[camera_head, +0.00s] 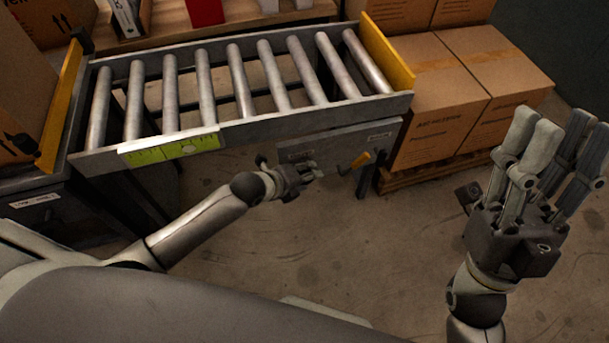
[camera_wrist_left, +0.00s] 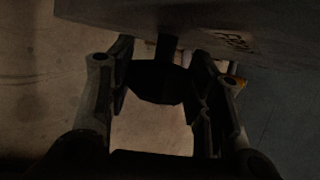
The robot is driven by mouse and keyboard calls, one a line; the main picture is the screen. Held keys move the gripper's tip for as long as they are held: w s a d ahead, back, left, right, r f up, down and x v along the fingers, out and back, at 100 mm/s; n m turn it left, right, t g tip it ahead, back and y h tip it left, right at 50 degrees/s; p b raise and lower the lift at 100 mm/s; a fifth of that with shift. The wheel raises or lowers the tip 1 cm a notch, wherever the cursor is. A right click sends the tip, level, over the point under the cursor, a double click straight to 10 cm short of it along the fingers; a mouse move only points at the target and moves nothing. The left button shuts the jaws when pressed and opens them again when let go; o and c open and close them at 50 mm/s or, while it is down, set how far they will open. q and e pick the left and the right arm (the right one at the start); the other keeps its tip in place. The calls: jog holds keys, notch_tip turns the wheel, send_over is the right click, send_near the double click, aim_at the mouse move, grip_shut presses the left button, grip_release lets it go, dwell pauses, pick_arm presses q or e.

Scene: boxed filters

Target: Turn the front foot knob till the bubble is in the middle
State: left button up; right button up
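The roller conveyor (camera_head: 250,122) has a yellow-green level vial (camera_head: 170,150) on its front rail. A pale round spot (camera_head: 189,148), probably the bubble, sits right of the vial's middle. My left gripper (camera_head: 312,170) is low in front of the conveyor, below its front panel. In the left wrist view a dark, faceted knob (camera_wrist_left: 158,83) on a short stem sits between the two fingers of my left gripper (camera_wrist_left: 160,75). The fingers flank it closely; the dark picture hides whether they touch it. My right gripper (camera_head: 545,150) is open and empty, at the right.
Cardboard boxes (camera_head: 440,110) stand on a pallet at the right. Another carton (camera_head: 22,90) is at the left. Yellow end stops (camera_head: 388,52) bound the rollers. The floor (camera_head: 370,250) in front is clear.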

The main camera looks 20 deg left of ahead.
pick_arm(q)
jog(key=shift+c, duration=1.4)
